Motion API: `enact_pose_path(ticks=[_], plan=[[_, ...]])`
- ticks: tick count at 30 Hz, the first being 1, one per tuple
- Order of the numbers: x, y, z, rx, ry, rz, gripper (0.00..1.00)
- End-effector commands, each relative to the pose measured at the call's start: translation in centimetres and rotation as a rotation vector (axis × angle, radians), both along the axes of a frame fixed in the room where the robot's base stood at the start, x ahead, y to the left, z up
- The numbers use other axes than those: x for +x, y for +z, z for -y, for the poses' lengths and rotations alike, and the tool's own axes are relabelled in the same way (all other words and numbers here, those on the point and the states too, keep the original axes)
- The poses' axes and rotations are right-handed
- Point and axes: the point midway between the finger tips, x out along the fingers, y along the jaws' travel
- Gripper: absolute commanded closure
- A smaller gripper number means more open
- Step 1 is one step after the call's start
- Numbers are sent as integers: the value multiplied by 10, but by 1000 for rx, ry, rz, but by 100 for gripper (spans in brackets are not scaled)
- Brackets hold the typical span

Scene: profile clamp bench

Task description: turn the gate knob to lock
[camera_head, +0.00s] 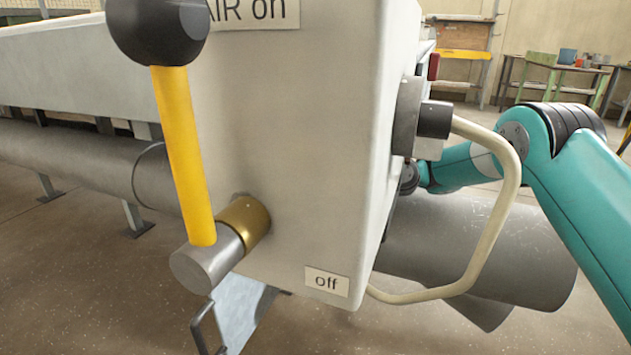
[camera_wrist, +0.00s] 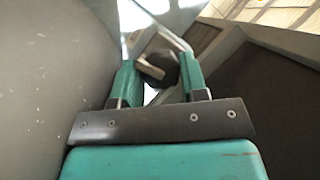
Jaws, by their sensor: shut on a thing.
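In the wrist view, my gripper (camera_wrist: 160,66) has its two teal fingers closed in on the sides of a dark knob (camera_wrist: 166,74), which I take to be the gate knob. A pale angular piece lies across and beyond the knob and hides part of it. I cannot read the knob's turn position or any lock mark. In the head view, my teal arm reaches in from the right and passes behind the large light-grey housing (camera_head: 300,150). The housing hides my gripper and the knob there.
A cream hose (camera_head: 507,200) loops close to my arm. Large grey pipes (camera_head: 480,250) lie below it.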

Motion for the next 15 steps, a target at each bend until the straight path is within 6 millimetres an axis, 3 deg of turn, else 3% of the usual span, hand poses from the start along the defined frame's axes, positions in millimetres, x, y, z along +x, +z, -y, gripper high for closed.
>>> enact_pose_path(ticks=[15], plan=[[1, -1, 1, 14, -2, -39, 84]])
